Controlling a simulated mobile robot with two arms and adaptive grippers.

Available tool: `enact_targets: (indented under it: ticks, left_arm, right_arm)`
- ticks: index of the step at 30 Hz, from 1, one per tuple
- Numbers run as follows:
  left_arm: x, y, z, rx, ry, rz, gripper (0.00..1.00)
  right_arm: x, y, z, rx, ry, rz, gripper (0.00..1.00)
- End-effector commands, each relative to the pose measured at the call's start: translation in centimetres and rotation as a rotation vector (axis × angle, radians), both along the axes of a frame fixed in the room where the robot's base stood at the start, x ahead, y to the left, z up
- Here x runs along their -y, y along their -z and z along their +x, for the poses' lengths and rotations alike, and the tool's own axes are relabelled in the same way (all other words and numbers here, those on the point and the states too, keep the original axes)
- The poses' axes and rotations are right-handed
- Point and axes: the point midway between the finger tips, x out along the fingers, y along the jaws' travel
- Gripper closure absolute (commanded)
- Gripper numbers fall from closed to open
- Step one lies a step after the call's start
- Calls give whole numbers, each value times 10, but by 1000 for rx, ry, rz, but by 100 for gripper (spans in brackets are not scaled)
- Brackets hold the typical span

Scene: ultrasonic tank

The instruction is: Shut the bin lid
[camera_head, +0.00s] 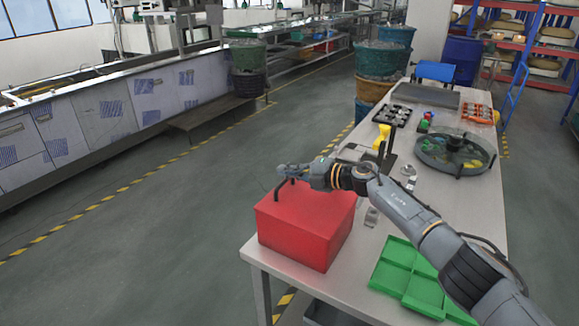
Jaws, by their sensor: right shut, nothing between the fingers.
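A red bin (296,238) stands on the near left corner of the table. Its red lid (305,211) looks flat across the top, and I see no opening into the bin. My right gripper (282,184) is shut and empty over the back left edge of the lid. Its dark fingers point down close to the lid; I cannot tell whether they touch it. The gripper and wrist hide part of the lid's back edge. My left gripper is not in view.
A green divided tray (393,276) lies right of the bin, partly behind my right arm. A yellow-handled tool (383,138), a round grey tank (432,150) and a black tray (392,115) stand farther back. Open floor lies left of the table.

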Motion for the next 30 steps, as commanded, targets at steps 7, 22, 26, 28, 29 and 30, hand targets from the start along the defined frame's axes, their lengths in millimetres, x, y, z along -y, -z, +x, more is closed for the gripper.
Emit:
enact_targets:
  ticks: [7, 22, 26, 28, 29, 30]
  left_arm:
    - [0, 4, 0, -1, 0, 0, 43]
    - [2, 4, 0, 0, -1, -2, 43]
    - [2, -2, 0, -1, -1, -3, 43]
    - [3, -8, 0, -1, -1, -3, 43]
    - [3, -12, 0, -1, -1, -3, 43]
    - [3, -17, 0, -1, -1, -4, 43]
  right_arm:
    - [-2, 10, 1, 1, -1, 3, 100]
    - [-2, 10, 1, 1, -1, 3, 100]
    - [0, 4, 1, 3, 0, 3, 100]
    - [3, -4, 1, 3, 0, 3, 100]
    - [4, -8, 1, 3, 1, 3, 100]
    - [7, -14, 1, 3, 1, 3, 100]
